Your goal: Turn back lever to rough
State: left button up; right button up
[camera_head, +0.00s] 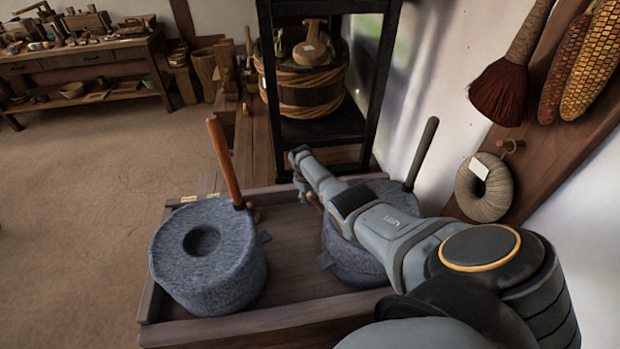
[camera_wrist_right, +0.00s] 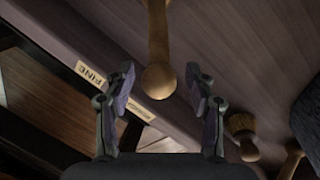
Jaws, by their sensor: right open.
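In the right wrist view, a pale wooden lever with a round knob end (camera_wrist_right: 158,80) comes down from the top edge. Its knob lies between the two spread fingers of my right gripper (camera_wrist_right: 160,100), with a gap on each side. A tag reading FINE (camera_wrist_right: 90,72) is on the wooden edge left of the knob. A second tag (camera_wrist_right: 139,112), too small to read, is partly behind the fingers. In the head view my right gripper (camera_head: 308,196) is small, above the wooden tray, and the lever cannot be made out there. My left gripper is not in view.
The tray (camera_head: 285,262) holds a left quern stone (camera_head: 205,255) and a right quern stone (camera_head: 350,262), partly behind my right arm. An orange-brown handle (camera_head: 226,163) and a dark handle (camera_head: 421,153) stand up. A black rack (camera_head: 320,132) stands behind.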

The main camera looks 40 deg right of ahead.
notch_tip(320, 180, up, 12)
jog(key=a, duration=0.2)
jog(key=shift+s, duration=0.2)
jog(key=shift+a+f, duration=0.1)
jog(key=shift+a, duration=0.05)
dwell(0.3)
